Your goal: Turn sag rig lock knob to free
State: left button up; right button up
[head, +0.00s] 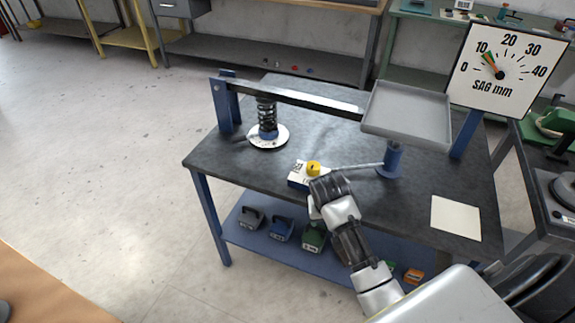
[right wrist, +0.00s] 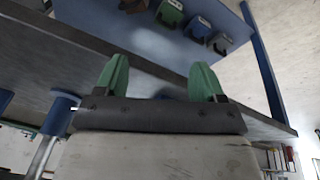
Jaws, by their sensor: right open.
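The yellow knob (head: 313,168) sits on a small white-and-blue box (head: 298,178) near the front edge of the dark bench. The sag rig beam (head: 290,95) runs from a blue post to a grey tray (head: 408,108), with a black spring (head: 266,115) under it on a white disc. The sag dial (head: 500,72) has its pointer near 10. My right gripper (head: 322,188) is just in front of the knob and partly overlaps the box; contact cannot be told. In the right wrist view its green fingers (right wrist: 159,78) are apart with nothing visibly gripped. My left gripper is out of view.
A thin rod (head: 358,166) runs from the box area to a blue post (head: 391,160). A pale sheet (head: 456,218) lies at the bench's right. Several coloured weights (head: 281,229) stand on the blue lower shelf. The floor at left is clear.

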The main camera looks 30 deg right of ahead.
aim_at(313, 165)
jog(key=w+d+r+m, duration=0.1)
jog(key=w, duration=0.2)
jog(key=w+d+r+m, duration=0.1)
jog(key=w+r, duration=0.1)
jog(key=w+d+r+m+g, duration=0.1)
jog(key=w+r, duration=0.1)
jog(key=w, duration=0.1)
jog(key=shift+w+d+m+y, duration=0.3)
jog(key=shift+w, duration=0.05)
jog(key=w+r+m, duration=0.1)
jog(key=w+r, duration=0.1)
jog(key=w+r+m+y, duration=0.1)
jog(key=w+r, duration=0.2)
jog(key=w+d+r+m, duration=0.1)
jog(key=w+r, duration=0.1)
jog(key=r, duration=0.1)
jog(key=shift+w+g+y, duration=0.2)
jog(key=shift+g+y, duration=0.2)
notch_tip(313, 165, down, 11)
jog(key=shift+r, duration=0.2)
jog(key=shift+c, duration=0.3)
jog(key=c, duration=0.9)
jog(key=shift+o, duration=0.2)
